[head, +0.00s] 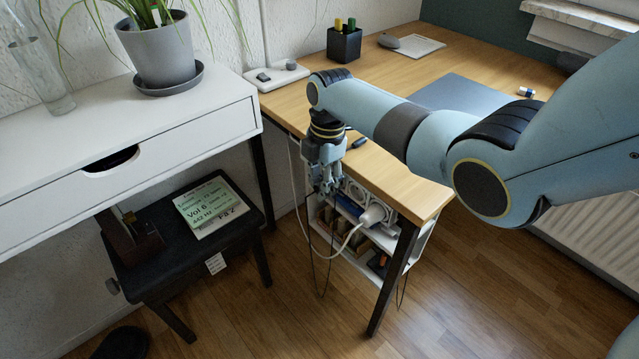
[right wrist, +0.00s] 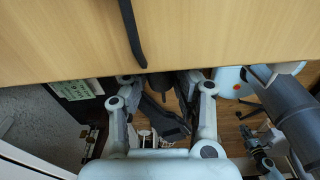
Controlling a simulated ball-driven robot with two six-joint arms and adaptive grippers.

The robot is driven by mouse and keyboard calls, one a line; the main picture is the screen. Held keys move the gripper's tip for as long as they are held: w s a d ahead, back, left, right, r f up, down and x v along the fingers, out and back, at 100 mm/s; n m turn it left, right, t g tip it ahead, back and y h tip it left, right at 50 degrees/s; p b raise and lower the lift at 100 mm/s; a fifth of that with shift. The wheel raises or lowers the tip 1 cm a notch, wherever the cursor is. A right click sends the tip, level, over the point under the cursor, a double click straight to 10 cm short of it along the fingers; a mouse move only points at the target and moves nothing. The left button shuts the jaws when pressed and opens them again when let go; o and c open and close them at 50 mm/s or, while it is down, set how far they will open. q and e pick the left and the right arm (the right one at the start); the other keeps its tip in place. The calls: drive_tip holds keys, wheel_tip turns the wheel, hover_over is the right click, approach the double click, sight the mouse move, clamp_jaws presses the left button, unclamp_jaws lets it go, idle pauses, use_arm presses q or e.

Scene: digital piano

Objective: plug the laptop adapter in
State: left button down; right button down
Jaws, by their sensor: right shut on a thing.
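My right gripper (head: 326,188) points down just off the end of the wooden desk and is shut on a dark object. In the right wrist view a black piece (right wrist: 163,120), probably the laptop adapter, shows between its fingers; its exact shape is unclear. A white socket strip (head: 352,188) is fixed at the desk's end, beside and partly behind the gripper. A white plug (head: 374,214) with a white cable sits in it at the right. Whether the held piece touches a socket cannot be told.
The desk top (head: 400,165) carries a small dark item (head: 359,142), a grey pad (head: 455,95) and a pen holder (head: 344,42). Below hangs a white rack (head: 372,245) with loose cables.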

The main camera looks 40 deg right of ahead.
drive_tip(key=shift+d, duration=0.35)
drive_tip(key=c, duration=1)
unclamp_jaws()
drive_tip(key=shift+r, duration=0.1)
drive_tip(key=r+p, duration=0.5)
drive_tip(key=shift+d, duration=0.2)
drive_tip(key=shift+f, duration=0.1)
